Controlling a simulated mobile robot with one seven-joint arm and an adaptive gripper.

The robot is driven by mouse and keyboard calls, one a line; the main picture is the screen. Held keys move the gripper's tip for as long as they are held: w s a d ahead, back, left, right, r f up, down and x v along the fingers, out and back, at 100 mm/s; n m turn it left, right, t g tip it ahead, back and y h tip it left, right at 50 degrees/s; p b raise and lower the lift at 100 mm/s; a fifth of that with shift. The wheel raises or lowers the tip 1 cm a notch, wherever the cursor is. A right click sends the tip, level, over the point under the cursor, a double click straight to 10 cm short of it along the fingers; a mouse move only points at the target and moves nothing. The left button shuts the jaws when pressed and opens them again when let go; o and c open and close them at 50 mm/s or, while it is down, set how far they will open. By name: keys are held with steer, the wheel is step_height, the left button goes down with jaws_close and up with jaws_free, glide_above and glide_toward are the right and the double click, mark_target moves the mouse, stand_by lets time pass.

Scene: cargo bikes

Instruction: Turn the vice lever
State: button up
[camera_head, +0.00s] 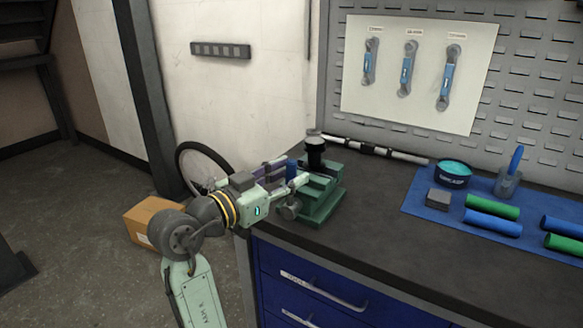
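The green vice (325,200) stands on the left end of the dark workbench, near its front corner. A round grey metal part (291,208) sits low at its front left; I cannot tell whether this is the lever or its hub. My gripper (290,173) reaches in from the left at the height of the vice jaws and overlaps the vice in the picture. Small blue and purple parts show around the fingers. The fingertips are too small and crowded to tell whether they touch the lever or hold anything. A dark cylinder with a grey top (315,150) stands behind the vice.
The workbench (375,225) is clear right of the vice. A blue mat (415,200) holds a tin, a dark block, a cup and several rolls. A bar (375,148) lies along the back wall. A cardboard box (150,215) and a bike wheel (190,160) are on the floor at left.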

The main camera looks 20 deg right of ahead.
steer(key=shift+w+d, duration=0.3)
steer(key=shift+d, duration=0.35)
steer(key=shift+c, duration=0.5)
jaws_close()
